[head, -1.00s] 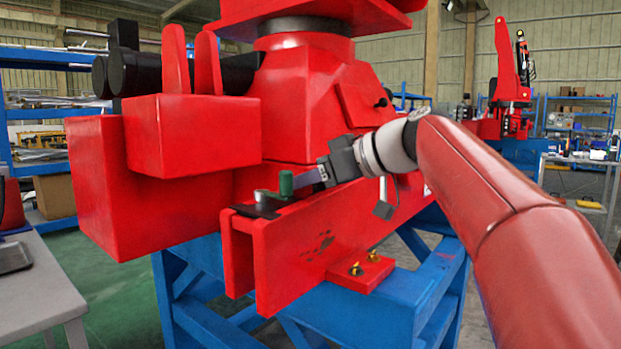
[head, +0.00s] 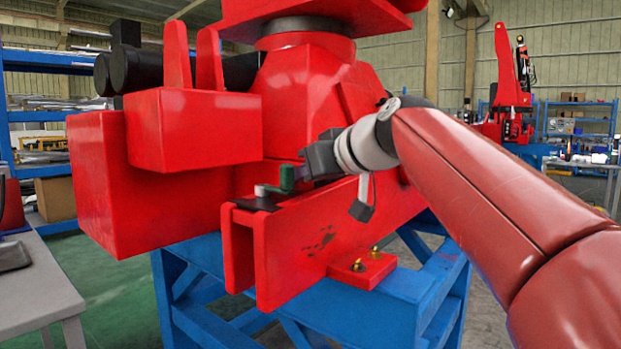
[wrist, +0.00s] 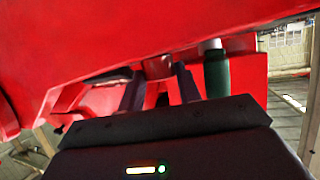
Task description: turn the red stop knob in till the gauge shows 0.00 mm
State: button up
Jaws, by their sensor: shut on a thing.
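My gripper (head: 299,173) is at the top of the red beam, close behind a small green cylinder (head: 287,178) on a grey lever. In the wrist view my two dark fingers (wrist: 158,86) stand either side of a small reddish round piece (wrist: 158,67), which looks like the red stop knob; they are shut on it. The green cylinder is just right of the fingers there (wrist: 216,72). In the head view the knob is hidden by my gripper and the lever. No gauge reading can be made out in either view.
The red crane body (head: 310,100) rises behind my gripper, with red blocks (head: 195,130) to the left. The red beam (head: 310,245) lies below my gripper on a blue stand (head: 395,305). A grey table (head: 40,290) is at far left.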

jog(key=shift+s+a+m+t+h, duration=0.15)
jog(key=shift+m+t+h, duration=0.35)
jog(key=shift+m+h, duration=0.3)
jog(key=o, duration=0.7)
